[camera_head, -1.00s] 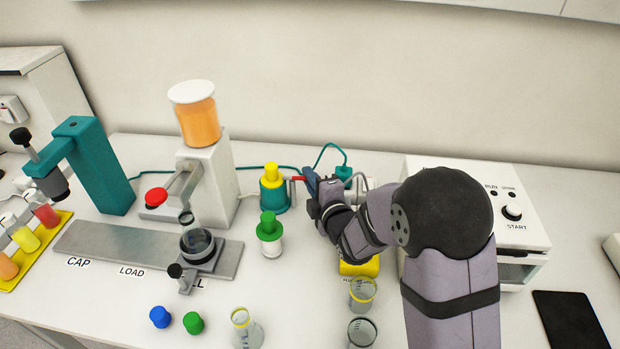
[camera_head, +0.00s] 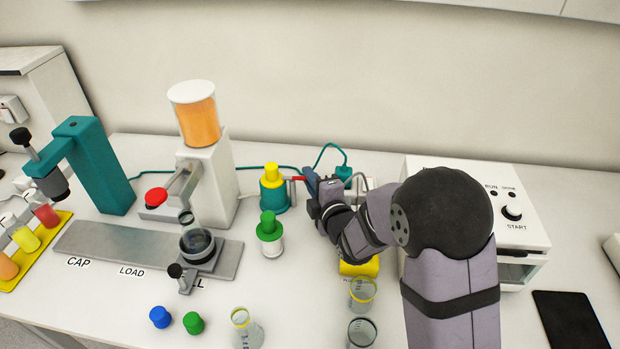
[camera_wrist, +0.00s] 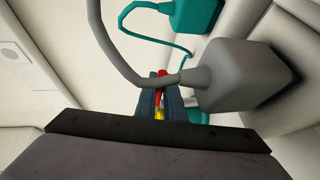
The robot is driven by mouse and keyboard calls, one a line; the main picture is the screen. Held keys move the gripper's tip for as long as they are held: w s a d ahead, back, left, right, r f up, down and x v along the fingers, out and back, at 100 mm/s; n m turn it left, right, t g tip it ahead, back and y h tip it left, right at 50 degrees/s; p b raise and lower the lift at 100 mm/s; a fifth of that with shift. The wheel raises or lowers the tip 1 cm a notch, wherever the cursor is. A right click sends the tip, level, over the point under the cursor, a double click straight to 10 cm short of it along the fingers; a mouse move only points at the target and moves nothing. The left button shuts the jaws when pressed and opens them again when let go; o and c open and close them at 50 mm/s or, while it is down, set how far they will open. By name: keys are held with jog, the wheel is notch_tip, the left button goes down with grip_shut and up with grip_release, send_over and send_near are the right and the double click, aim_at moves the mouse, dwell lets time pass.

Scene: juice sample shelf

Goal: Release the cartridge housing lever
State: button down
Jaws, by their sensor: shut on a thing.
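A red lever (camera_head: 298,179) shows as a short red bar just left of my gripper (camera_head: 311,182) in the head view. In the wrist view my two dark blue fingers (camera_wrist: 160,102) are shut on the red lever (camera_wrist: 162,74), with a bit of yellow showing between them. A grey block (camera_wrist: 245,75) with a curved grey pipe stands right beside the fingers. A teal fitting (camera_head: 343,172) joins a teal cable behind my gripper. My gripper and arm hide most of the housing there.
The white START machine (camera_head: 512,230) is at right. Glass beakers (camera_head: 362,293) stand in front. Clear table lies between the bottles and beakers.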

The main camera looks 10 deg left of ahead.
jog(key=shift+b, duration=0.35)
jog(key=shift+s+a+m+t+h+b, duration=0.15)
jog(key=shift+m+t+h+b, duration=0.1)
jog(key=shift+m+h, duration=0.2)
jog(key=shift+s+d+m+t+h+b, duration=0.15)
jog(key=shift+m+t+h+b, duration=0.15)
jog(key=shift+h, duration=0.25)
jog(key=shift+s+a+r+m+t+h+p, duration=0.1)
jog(key=shift+s+m+t+h+p, duration=0.25)
jog(key=shift+m+h, duration=0.5)
jog(key=shift+s+a+m+h+p, duration=0.15)
jog(key=shift+m+h+p, duration=0.35)
jog(key=shift+h, duration=0.45)
jog(key=shift+d, duration=0.15)
jog(key=c, duration=1.8)
grip_release()
jog(key=shift+c, duration=0.2)
